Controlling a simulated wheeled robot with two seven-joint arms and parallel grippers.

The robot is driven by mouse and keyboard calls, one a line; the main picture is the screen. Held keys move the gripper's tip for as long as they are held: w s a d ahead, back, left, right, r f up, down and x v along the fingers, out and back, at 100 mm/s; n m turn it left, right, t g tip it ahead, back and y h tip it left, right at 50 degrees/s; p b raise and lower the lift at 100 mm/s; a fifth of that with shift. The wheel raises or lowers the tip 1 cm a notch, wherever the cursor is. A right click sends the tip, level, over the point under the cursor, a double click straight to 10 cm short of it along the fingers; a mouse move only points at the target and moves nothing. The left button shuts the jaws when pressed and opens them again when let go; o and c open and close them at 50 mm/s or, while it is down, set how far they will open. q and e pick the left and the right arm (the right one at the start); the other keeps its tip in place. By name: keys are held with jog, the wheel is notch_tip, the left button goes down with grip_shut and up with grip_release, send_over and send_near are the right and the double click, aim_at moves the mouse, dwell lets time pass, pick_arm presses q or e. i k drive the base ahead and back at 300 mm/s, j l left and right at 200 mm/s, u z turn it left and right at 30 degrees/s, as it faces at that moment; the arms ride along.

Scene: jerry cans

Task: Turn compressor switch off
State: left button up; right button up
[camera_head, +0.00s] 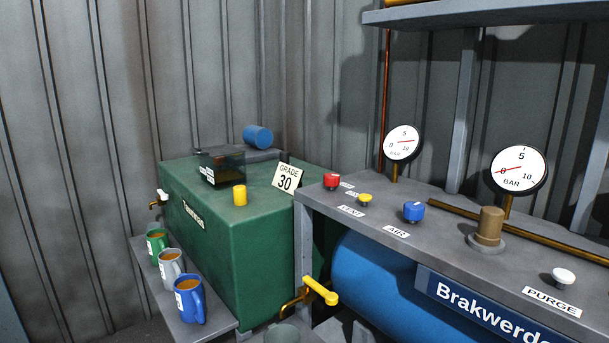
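The compressor has a blue tank (375,290) under a grey bench top (445,235), with a nameplate reading "Brakwerde", cut off by the frame's edge. On the bench top sit a red knob (331,181), a small yellow knob (365,198), a blue knob (413,211) by an "AIR" label and a white knob (563,276) by a "PURGE" label. The labels by the red and yellow knobs are too small to read surely. No knob is plainly marked as the compressor switch, and I cannot tell an on or off position. Neither gripper is in view.
Two pressure gauges (403,143) (518,169) and a brown fitting (488,229) rise from the bench. A green tank (245,235) stands left, with several mugs (189,300) on a low shelf. An upper shelf (490,14) overhangs.

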aim_at(332, 180)
jog(key=j+z, duration=0.95)
jog(key=k+j+z, duration=0.1)
jog(key=j+z, duration=0.2)
jog(key=z, duration=0.15)
